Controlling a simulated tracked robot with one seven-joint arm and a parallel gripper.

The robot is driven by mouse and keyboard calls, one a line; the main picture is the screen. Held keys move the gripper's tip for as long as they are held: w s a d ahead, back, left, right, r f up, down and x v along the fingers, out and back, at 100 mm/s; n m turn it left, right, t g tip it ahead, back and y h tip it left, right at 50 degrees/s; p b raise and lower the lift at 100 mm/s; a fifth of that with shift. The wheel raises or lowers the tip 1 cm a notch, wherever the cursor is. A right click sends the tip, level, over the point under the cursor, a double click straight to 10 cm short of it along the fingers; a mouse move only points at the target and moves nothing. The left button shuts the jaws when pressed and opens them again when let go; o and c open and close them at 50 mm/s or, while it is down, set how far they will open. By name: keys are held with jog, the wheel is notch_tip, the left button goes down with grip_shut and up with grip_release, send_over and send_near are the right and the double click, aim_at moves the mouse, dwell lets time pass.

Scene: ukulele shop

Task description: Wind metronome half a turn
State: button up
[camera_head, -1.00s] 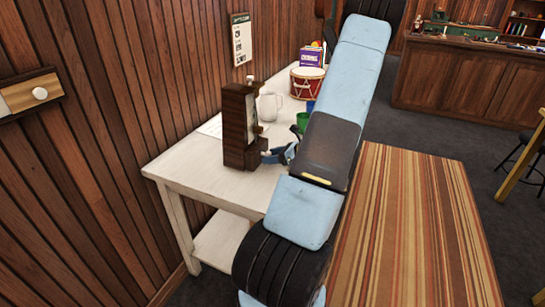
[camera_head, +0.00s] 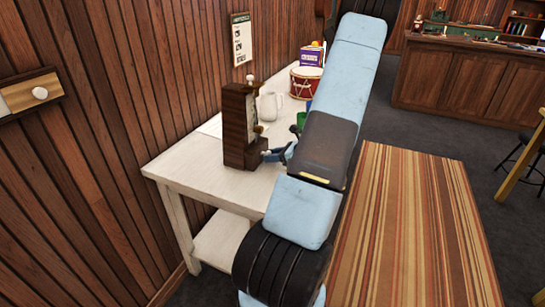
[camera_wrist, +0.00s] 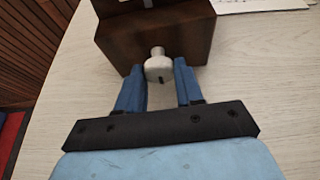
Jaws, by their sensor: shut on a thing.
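The metronome (camera_head: 239,127) is a dark brown wooden box standing upright near the front of the white table. In the wrist view its lower body (camera_wrist: 155,38) fills the top, with a pale metal winding key (camera_wrist: 159,66) sticking out toward me. My gripper (camera_wrist: 160,72) has its two blue fingers on either side of the key and is shut on it. In the head view my gripper (camera_head: 278,155) is at the metronome's lower right side, where the key is hardly visible. My arm hides part of the table behind.
The white table (camera_head: 190,165) stands against the wood wall. A white mug (camera_head: 270,106), a red drum (camera_head: 306,82), a purple box (camera_head: 312,57) and a green item (camera_head: 301,121) stand farther back. A paper sheet (camera_wrist: 262,5) lies beside the metronome.

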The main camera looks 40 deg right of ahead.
jog(key=o, duration=1)
jog(key=v, duration=1.3)
jog(key=shift+s+d, duration=0.2)
jog(key=shift+s, duration=0.15)
jog(key=shift+r, duration=0.1)
jog(key=w+a+r+n+g+y, duration=0.1)
jog(key=w+a+r+n+g, duration=0.15)
jog(key=a+r+n, duration=0.4)
jog(key=w+a+r+n+g, duration=0.2)
jog(key=a+r+n+g, duration=0.15)
jog(key=a, duration=0.65)
jog(key=w+a+r+n+g+y, duration=0.1)
jog(key=w+a+r+n+g, duration=0.1)
jog(key=a+r+n, duration=0.45)
jog(key=s+a+r+n+h, duration=0.2)
jog(key=s+a+r+n, duration=0.1)
jog(key=s+a+n, duration=0.1)
jog(key=s+a+r+n+h, duration=0.2)
jog(key=s+a+r+n, duration=0.2)
jog(key=a+n, duration=0.2)
jog(key=s+a+r+n+t+h, duration=0.1)
jog(key=s+a+r+n+h, duration=0.2)
jog(key=a, duration=0.5)
jog(key=shift+s+r+n, duration=0.35)
jog(key=shift+s+n, duration=0.2)
jog(key=shift+n, duration=0.5)
